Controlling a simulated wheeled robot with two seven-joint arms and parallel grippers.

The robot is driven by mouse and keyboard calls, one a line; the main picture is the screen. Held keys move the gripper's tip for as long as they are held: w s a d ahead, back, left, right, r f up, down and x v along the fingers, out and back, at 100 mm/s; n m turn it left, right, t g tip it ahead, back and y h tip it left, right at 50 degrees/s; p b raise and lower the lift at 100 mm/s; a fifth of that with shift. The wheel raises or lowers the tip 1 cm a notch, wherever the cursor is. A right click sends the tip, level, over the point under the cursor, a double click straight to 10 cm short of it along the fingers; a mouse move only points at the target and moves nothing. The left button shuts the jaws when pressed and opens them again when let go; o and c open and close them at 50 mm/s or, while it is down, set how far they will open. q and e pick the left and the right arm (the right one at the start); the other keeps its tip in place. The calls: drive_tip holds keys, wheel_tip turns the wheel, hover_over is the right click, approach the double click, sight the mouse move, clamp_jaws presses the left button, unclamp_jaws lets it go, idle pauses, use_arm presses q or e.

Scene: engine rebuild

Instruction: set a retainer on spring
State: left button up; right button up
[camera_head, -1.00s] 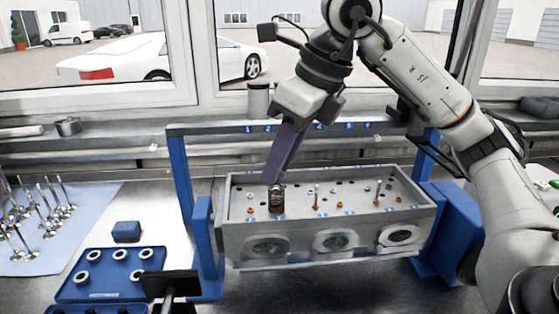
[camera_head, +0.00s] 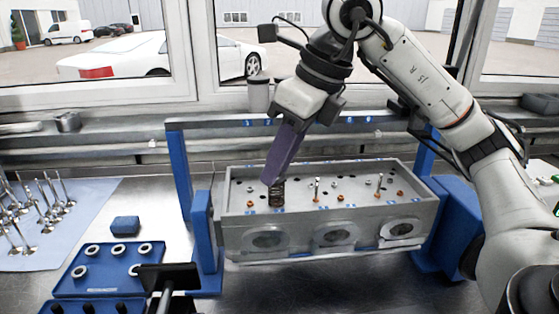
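A dark coil spring (camera_head: 278,196) stands upright on the grey cylinder head (camera_head: 330,215), near its left end. My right gripper (camera_head: 272,181) reaches down from above with its long purple fingers. Its tips overlap the upper left part of the spring in the picture. Whether they touch it, and whether they hold a retainer, I cannot tell. The fingers show edge-on, so their gap is hidden. Several pale ring-shaped parts, which look like retainers (camera_head: 119,250), lie in the blue tray (camera_head: 106,263) at lower left. My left gripper is not in view.
Blue stand frames (camera_head: 202,235) flank the cylinder head. Small orange parts and thin stems stand on its top. Several valves (camera_head: 40,210) stand on a pale blue mat at left. A small blue block (camera_head: 125,225) and a black plate on a post (camera_head: 168,277) are near the tray.

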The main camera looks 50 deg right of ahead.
drive_tip(key=o, duration=0.4)
drive_tip(key=shift+o, duration=0.2)
drive_tip(key=shift+r, duration=0.1)
drive_tip(key=p+v, duration=0.4)
drive_tip(key=v, duration=0.6)
drive_tip(key=shift+p, duration=0.3)
